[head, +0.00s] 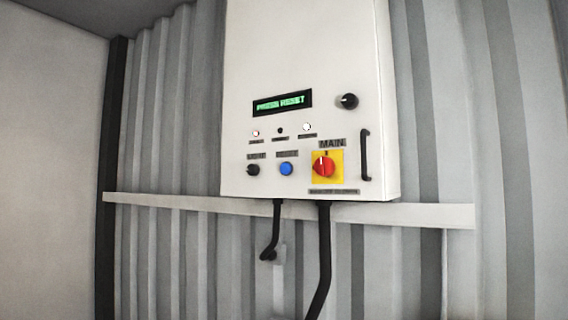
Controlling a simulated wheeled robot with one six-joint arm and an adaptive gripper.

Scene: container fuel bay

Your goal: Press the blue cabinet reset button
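The white control cabinet (305,100) hangs on the corrugated wall, right of the picture's middle. The blue reset button (286,169) is on the lower part of its front face, between a black knob (253,170) and the red main switch (324,166) on its yellow plate. Nothing covers the button. A small dark display (282,102) above shows green text that reads "PRESS RESET". My gripper is not in view.
A black handle (365,155) and another black knob (347,101) are on the cabinet's right side. Black cables (322,260) hang below. A pale horizontal rail (160,200) crosses the wall behind. The space before the cabinet looks clear.

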